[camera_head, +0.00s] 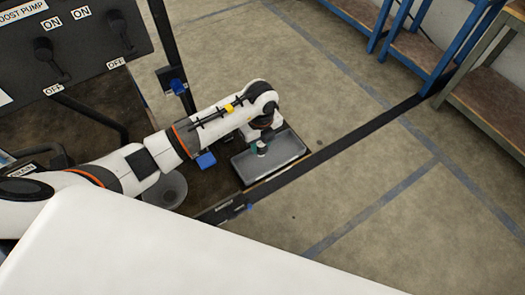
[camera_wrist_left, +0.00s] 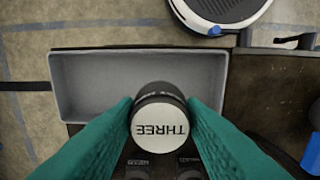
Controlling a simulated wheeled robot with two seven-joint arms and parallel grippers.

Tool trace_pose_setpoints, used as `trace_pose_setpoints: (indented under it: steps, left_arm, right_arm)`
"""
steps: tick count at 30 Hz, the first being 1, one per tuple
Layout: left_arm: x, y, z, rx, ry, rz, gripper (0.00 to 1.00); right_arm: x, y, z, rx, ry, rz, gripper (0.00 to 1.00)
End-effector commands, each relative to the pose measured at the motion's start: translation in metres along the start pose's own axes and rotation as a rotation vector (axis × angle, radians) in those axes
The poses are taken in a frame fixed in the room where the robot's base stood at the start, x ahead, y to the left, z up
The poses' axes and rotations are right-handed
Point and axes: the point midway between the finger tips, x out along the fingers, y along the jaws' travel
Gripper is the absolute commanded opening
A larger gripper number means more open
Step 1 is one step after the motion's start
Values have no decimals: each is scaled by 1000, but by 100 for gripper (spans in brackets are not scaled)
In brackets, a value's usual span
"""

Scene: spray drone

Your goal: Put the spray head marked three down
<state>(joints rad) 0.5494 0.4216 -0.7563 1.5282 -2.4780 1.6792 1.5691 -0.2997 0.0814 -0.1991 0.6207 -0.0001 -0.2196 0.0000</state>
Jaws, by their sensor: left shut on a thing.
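The spray head marked THREE (camera_wrist_left: 160,122) is a dark round piece with a pale cap, seen from above in the left wrist view. My left gripper (camera_wrist_left: 160,118) has its two teal fingers shut on its sides. In the head view my left gripper (camera_head: 260,146) points down at the grey tray (camera_head: 288,148). In the left wrist view the tray (camera_wrist_left: 80,85) lies behind the spray head, which overlaps its near edge. I cannot tell whether the spray head touches the tray. The tray's visible floor looks empty. My right gripper does not show.
A dark panel with ON and OFF switches (camera_head: 85,50) stands at the upper left. A grey round bowl-like part (camera_head: 172,188) is beside my arm. Blue-framed shelves (camera_head: 415,45) stand at the upper right. The floor right of the tray is clear.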

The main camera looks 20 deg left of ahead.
Motion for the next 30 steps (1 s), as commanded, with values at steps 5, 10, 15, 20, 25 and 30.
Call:
trace_pose_setpoints:
  steps: [5,10,15,20,25,30]
  left_arm:
    - [14,0,0,1,-1,0,0]
    - [37,0,1,1,-2,-1,0]
    - [46,0,0,2,1,2,0]
    - [46,0,0,2,1,2,0]
    - [49,0,0,3,1,1,46]
    - [49,0,0,2,1,1,58]
  right_arm:
    - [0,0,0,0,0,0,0]
    - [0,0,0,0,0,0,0]
    - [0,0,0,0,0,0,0]
    - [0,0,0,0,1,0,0]
    - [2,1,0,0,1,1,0]
    - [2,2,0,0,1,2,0]
